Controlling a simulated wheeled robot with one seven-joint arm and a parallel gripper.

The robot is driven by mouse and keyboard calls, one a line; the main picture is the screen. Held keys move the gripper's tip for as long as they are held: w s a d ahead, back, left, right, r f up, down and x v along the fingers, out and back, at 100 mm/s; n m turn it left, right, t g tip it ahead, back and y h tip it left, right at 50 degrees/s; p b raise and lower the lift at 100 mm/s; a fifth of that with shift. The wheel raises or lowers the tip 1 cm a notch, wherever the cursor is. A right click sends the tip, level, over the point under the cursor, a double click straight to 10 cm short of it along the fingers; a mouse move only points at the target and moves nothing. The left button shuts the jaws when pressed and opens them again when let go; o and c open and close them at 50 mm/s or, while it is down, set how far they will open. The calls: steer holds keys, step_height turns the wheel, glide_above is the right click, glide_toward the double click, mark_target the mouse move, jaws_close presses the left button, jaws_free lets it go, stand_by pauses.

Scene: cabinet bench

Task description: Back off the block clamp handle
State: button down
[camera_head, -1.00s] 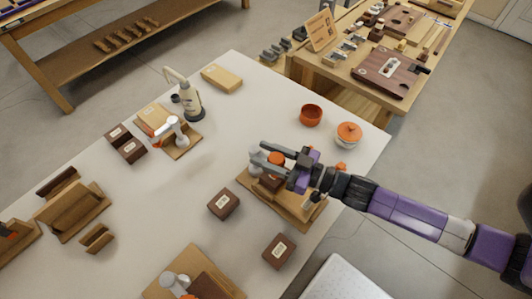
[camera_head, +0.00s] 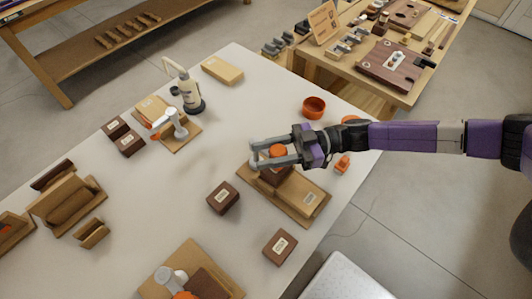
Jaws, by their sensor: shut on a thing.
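The block clamp stands on a wooden board (camera_head: 312,207) at the right of the white bench, with a dark brown block on it, partly hidden by my gripper. Its round orange handle (camera_head: 278,151) shows between my gripper's fingers. My gripper (camera_head: 254,155) reaches in from the right, fingers pointing left, one on the far side and one on the near side of the handle. It is shut on the handle. A grey part of the clamp near the fingertips is hard to tell from the fingers.
Two brown labelled blocks (camera_head: 223,198) (camera_head: 280,247) sit near the board. Other clamp fixtures stand at the back left (camera_head: 180,135) and front (camera_head: 190,280). An orange bowl (camera_head: 314,107) is behind my gripper; a small orange piece (camera_head: 343,163) lies right of the board.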

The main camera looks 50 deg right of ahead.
mark_target(286, 149)
steer(key=shift+s+n+g+y+b, duration=0.1)
steer(key=shift+n+g+y+b, duration=0.25)
steer(key=shift+n+g, duration=0.2)
steer(key=shift+a+g, duration=0.1)
steer(key=shift+g, duration=0.25)
steer(key=c, duration=0.9)
jaws_free()
steer(key=b+v, duration=0.1)
steer(key=v, duration=0.7)
steer(key=shift+b, duration=0.4)
